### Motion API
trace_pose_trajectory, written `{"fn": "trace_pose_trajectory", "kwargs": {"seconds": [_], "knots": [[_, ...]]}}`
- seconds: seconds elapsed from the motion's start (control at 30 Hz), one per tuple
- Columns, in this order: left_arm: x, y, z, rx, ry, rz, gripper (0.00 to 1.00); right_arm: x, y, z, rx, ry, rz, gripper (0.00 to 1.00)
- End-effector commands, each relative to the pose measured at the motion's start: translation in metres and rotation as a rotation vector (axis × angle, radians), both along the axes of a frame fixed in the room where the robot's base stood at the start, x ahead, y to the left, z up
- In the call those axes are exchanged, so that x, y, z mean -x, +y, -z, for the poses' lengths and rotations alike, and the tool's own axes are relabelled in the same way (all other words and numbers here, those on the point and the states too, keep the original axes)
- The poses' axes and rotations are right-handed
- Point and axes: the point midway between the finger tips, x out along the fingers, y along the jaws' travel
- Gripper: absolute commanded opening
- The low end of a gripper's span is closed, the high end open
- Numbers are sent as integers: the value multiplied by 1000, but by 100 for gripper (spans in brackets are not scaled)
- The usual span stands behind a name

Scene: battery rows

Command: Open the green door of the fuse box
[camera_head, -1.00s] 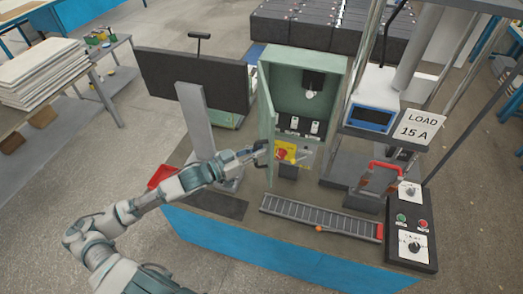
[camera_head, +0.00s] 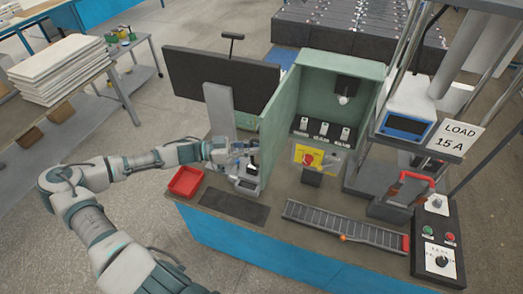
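The green fuse box (camera_head: 357,80) stands on the workbench, its front open to view. Its green door (camera_head: 280,125) is swung out on the left side of the box, toward me. Inside the box are a black fitting with a white bulb-like part and a row of several switches. A yellow plate with a red knob (camera_head: 309,159) sits low at its front. My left gripper (camera_head: 243,148) is just left of the door's free edge; its fingers are small and partly blended with things behind, so I cannot tell their opening or any contact. My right gripper is not in view.
A small grey device (camera_head: 247,180) stands below my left gripper, with a red tray (camera_head: 186,181) to its left. A dark monitor (camera_head: 222,80) stands behind my arm. A slotted grey rail (camera_head: 343,226) lies along the front; a control box (camera_head: 438,240) is at right.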

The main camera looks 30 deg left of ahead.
Motion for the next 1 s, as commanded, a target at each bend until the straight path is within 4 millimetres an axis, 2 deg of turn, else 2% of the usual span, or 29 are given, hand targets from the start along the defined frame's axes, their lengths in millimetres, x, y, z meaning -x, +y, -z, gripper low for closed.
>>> {"fn": "trace_pose_trajectory", "kwargs": {"seconds": [0.23, 0.77, 0.8, 0.9, 1.0], "knots": [[1, 19, 2, -1, 7, -13, 0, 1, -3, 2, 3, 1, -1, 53], [1, 25, 2, 0, 6, -13, 0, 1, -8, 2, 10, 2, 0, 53], [0, 25, 2, 1, 6, -14, 15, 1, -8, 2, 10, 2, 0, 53], [0, 26, 2, 1, 4, -14, 39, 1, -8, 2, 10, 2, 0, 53], [0, 26, 1, 2, 4, -14, 39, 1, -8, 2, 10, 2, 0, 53]]}}
